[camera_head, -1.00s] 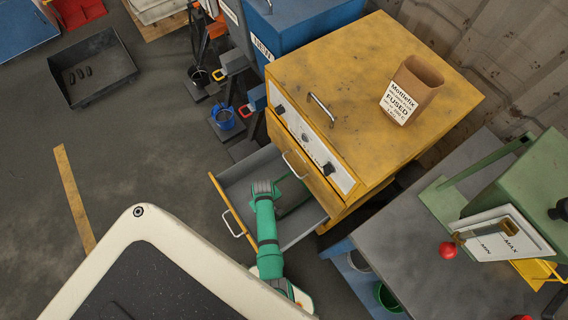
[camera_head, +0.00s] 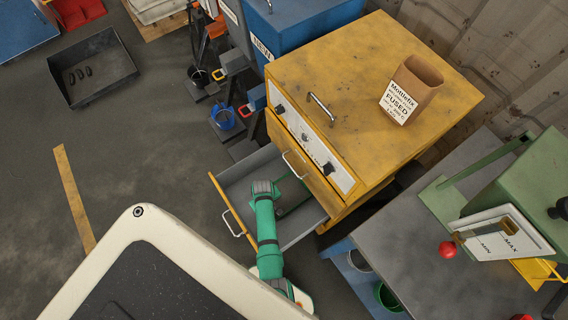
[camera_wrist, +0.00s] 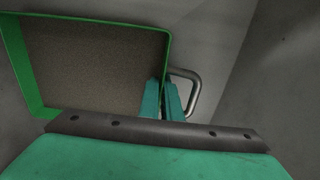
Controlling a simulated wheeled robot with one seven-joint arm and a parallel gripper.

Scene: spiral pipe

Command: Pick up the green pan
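The green pan (camera_wrist: 39,80) is in the wrist view, with a thin bright green rim and a brown speckled inside. In the head view only a sliver of it (camera_head: 295,207) shows inside the open drawer (camera_head: 240,185), beside my arm. My gripper (camera_wrist: 164,99) has its two teal fingers close together on either side of the pan's right wall. It appears shut on that wall. In the head view my wrist hides the fingertips. A grey metal loop handle (camera_wrist: 192,90) is just right of the fingers; I cannot tell what it is fixed to.
The drawer belongs to a yellow cabinet (camera_head: 370,85) carrying a paper bag (camera_head: 418,85). A grey workbench (camera_head: 400,245) with green equipment stands at the right. A black tray (camera_head: 95,68) lies on the floor at the upper left. The floor left of the drawer is mostly clear.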

